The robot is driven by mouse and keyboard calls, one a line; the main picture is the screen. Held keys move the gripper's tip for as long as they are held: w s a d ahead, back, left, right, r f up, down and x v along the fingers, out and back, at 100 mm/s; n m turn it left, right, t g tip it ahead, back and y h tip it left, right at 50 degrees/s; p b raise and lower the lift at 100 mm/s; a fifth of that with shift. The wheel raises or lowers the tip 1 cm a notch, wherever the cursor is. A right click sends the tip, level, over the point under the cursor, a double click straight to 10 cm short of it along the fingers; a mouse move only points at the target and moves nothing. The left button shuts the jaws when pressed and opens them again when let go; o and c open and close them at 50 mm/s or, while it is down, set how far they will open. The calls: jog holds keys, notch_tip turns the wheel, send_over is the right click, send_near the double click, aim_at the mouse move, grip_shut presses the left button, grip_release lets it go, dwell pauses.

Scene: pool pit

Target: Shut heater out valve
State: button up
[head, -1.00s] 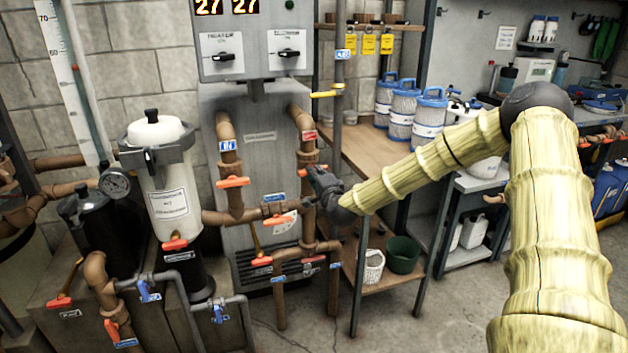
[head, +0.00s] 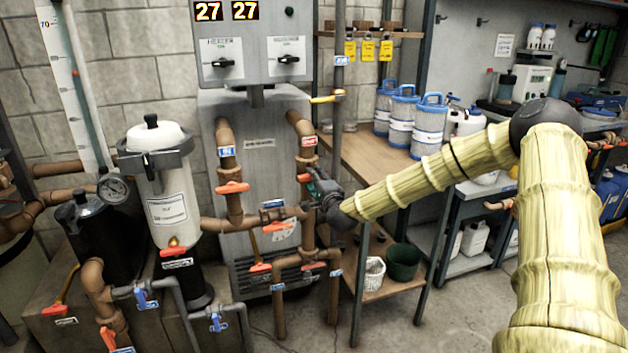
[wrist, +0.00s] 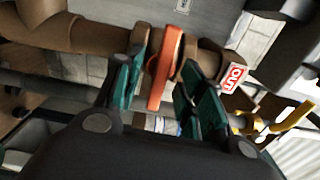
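The heater out valve has an orange handle (head: 303,178) on the brown right-hand pipe below the heater, under a red label (head: 309,141). In the wrist view the handle (wrist: 166,68) lies across the picture's middle, lengthwise between my fingers, and the red OUT label (wrist: 233,77) is to its right. My gripper (head: 318,183) is at the valve from the right and hides part of the handle. In the wrist view my gripper (wrist: 160,85) is open, its green pads on either side of the handle. The right pad is very close to it; contact is unclear.
Another orange handle (head: 232,188) is on the left heater pipe, under a blue label. Lower pipes with more orange handles (head: 260,267) are close below.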

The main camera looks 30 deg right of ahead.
jog(key=shift+s, duration=0.1)
jog(key=p+v, duration=0.2)
jog(key=v, duration=0.4)
jog(key=shift+s, duration=0.4)
jog(key=shift+a, duration=0.1)
dwell(1.0)
